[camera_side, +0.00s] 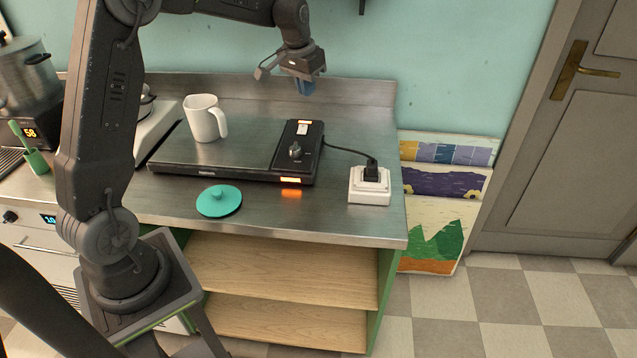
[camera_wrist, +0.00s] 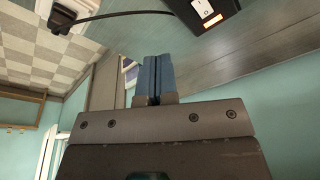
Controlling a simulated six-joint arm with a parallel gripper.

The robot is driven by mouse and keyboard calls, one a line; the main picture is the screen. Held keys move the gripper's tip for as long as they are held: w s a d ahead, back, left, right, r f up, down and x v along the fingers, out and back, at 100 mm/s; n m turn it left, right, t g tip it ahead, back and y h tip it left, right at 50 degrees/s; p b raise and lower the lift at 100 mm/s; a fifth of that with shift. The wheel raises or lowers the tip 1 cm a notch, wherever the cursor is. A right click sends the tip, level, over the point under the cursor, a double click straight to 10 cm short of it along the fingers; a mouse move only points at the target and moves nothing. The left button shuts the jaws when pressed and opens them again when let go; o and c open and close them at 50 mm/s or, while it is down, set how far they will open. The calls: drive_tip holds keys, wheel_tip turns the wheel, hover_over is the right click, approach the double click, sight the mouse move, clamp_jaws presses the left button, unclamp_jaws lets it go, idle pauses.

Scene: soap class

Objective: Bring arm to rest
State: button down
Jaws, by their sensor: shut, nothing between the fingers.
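My gripper (camera_side: 306,86) is raised above the back edge of the metal counter (camera_side: 350,222), near the wall, to the upper right of the induction hob. In the wrist view its two blue fingers (camera_wrist: 155,77) are together with nothing between them. It touches nothing that I can see. My arm reaches across the top of the side view from its base at the lower left.
A white mug (camera_side: 204,118) stands on the black hob (camera_side: 236,170), whose display is lit. A teal lid (camera_side: 219,200) lies at the counter's front. A white socket box (camera_side: 369,186) holds the hob's plug. Pots stand at left. The air around my gripper is clear.

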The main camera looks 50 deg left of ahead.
drive_tip(key=s+d+r+m+t, duration=0.1)
drive_tip(key=s+d+r, duration=0.3)
drive_tip(key=s+d, duration=0.3)
drive_tip(key=s+d+r+t, duration=0.1)
drive_tip(key=s+d+r, duration=0.3)
drive_tip(key=s+d, duration=0.3)
drive_tip(key=s+d+f, duration=0.1)
drive_tip(key=s+d, duration=0.1)
drive_tip(key=s, duration=0.5)
drive_tip(key=s+d+f+m+t, duration=0.1)
drive_tip(key=s+d+f, duration=0.1)
drive_tip(key=s, duration=0.5)
drive_tip(key=shift+s+d+f+h, duration=0.2)
drive_tip(key=shift+d+h, duration=0.1)
drive_tip(key=shift+d, duration=0.25)
